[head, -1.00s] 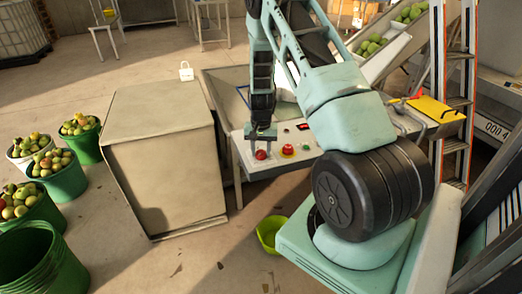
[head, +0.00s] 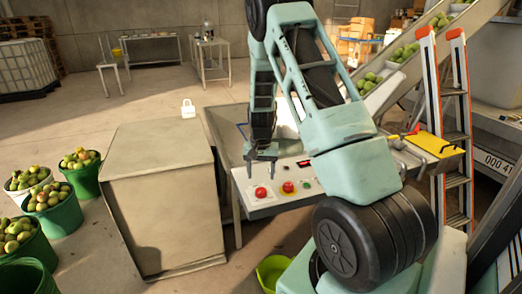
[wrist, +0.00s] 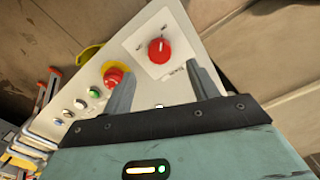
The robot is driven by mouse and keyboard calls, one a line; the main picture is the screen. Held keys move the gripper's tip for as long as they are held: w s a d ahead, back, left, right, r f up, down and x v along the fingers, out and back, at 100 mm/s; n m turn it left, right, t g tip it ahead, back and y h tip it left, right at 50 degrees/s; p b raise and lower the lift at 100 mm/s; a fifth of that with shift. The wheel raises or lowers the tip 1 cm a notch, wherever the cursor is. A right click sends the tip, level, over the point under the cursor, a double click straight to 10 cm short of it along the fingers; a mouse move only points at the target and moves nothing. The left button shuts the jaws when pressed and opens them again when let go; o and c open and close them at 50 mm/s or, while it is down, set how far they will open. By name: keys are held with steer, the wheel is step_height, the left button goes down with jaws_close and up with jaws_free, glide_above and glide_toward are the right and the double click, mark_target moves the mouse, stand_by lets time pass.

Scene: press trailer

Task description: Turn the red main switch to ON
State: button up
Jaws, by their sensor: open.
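The red main switch (wrist: 158,50) is a round red knob on a white plate. In the wrist view a pale pointer mark on it points up the picture; the small labels around it are too blurred to read. In the head view the knob (head: 261,192) is at the left end of the sloping control panel (head: 233,187). My gripper (head: 262,174) is open and empty just above the knob, apart from it. In the wrist view my gripper (wrist: 160,70) has its two fingers spread to either side below the knob.
A red mushroom button on yellow (wrist: 114,76) sits beside the switch, with small coloured buttons beyond. A beige cabinet (head: 158,195) stands left of the panel. A yellow-green bucket (head: 272,272) is on the floor below. A ladder (head: 455,130) stands right.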

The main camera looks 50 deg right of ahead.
step_height(320, 180, up, 10)
steer(key=shift+r+b, duration=0.25)
steer(key=shift+b, duration=0.05)
stand_by(0.5)
